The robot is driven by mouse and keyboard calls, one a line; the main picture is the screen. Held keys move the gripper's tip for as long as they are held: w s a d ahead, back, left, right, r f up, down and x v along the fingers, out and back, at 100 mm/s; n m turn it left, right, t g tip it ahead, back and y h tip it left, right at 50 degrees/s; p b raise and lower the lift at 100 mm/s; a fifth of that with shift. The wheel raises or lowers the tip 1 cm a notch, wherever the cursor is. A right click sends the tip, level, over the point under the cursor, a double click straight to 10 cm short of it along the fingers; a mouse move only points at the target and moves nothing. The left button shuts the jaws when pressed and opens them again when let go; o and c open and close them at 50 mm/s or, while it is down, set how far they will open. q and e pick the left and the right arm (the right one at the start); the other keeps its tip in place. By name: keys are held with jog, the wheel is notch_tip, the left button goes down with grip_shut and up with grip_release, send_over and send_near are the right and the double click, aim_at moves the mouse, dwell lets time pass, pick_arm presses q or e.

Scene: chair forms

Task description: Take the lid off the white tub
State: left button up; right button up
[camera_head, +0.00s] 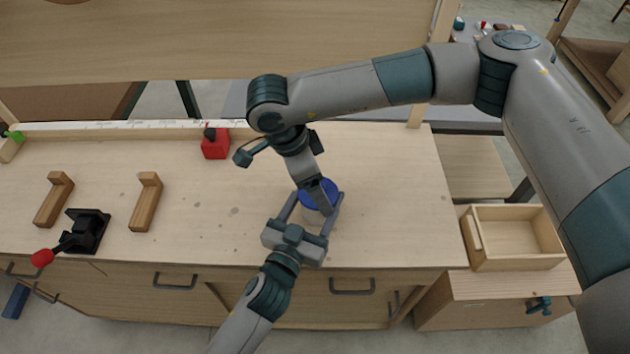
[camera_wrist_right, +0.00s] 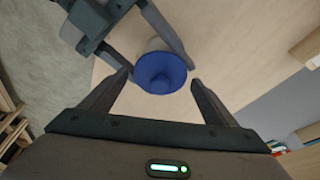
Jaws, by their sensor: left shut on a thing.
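The white tub (camera_head: 312,216) stands on the workbench near its front edge, mostly hidden by my grippers. Its blue lid (camera_head: 320,188) is on top of it. The lid (camera_wrist_right: 161,73) also shows in the right wrist view, with a little of the pale tub (camera_wrist_right: 156,44) behind it. My left gripper (camera_head: 313,207) is shut on the tub, one finger on each side. My right gripper (camera_wrist_right: 160,82) is open above the lid. Its fingertips are on either side of the lid, with a visible gap to each.
A red block (camera_head: 215,144), two wooden handle-like pieces (camera_head: 146,202) and a black clamp with a red knob (camera_head: 87,231) are on the left of the bench. An open wooden box (camera_head: 515,233) stands at the right. The bench right of the tub is clear.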

jog(key=c, duration=0.9)
jog(key=shift+r, duration=0.5)
jog(key=shift+r, duration=0.65)
jog(key=shift+r, duration=2.05)
pick_arm(q)
jog(key=o, duration=1.6)
